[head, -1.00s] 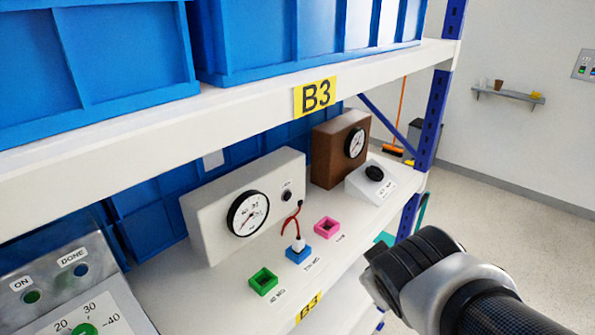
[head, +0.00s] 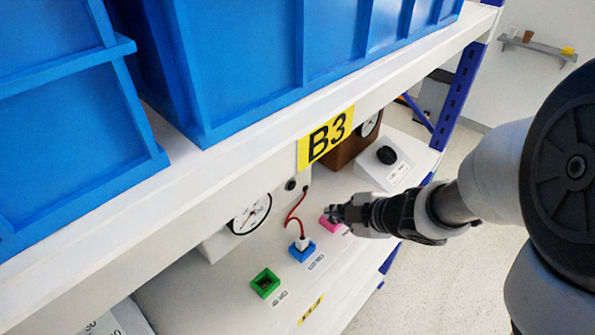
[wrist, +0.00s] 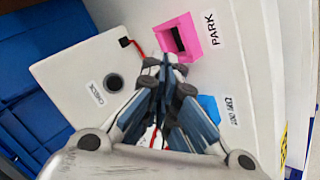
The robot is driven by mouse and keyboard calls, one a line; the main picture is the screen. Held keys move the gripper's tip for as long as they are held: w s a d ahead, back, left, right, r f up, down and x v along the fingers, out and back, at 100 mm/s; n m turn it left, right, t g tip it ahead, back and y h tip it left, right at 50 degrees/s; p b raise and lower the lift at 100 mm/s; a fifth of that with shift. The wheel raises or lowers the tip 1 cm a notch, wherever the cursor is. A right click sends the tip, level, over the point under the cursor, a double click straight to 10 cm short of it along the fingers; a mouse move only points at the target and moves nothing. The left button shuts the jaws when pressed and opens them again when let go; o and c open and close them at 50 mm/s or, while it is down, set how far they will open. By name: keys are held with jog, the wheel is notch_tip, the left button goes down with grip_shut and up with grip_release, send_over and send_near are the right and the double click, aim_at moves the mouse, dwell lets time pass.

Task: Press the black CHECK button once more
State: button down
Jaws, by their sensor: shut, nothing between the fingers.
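My gripper (head: 333,213) is shut and empty. In the head view it reaches in from the right, under the upper shelf board, and its tip covers part of the pink PARK socket (head: 326,223). In the wrist view my fingertips (wrist: 170,66) are apart from the button, close to the red cable.
A red cable (head: 291,212) runs from the box to a white plug (head: 301,242) in the blue socket (head: 304,254). A green socket (head: 264,284) stands in front. The upper shelf board (head: 240,135) overhangs the box. A brown gauge box (head: 345,152) stands farther back.

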aim_at(292, 186)
jog(key=w+a, duration=0.4)
jog(key=a, duration=0.1)
jog(key=shift+w+a, duration=0.1)
jog(key=shift+a, duration=0.1)
jog(key=shift+w+a, duration=0.65)
jog(key=shift+a, duration=0.1)
jog(key=shift+w+a, duration=0.1)
jog(key=shift+a, duration=0.05)
dwell(1.0)
jog(key=shift+w+a, duration=0.15)
jog(key=shift+a, duration=0.05)
jog(key=shift+w+a, duration=0.25)
jog(key=shift+a, duration=0.05)
dwell(1.0)
jog(key=shift+d, duration=0.1)
jog(key=shift+s+d, duration=0.5)
jog(key=shift+d, duration=0.05)
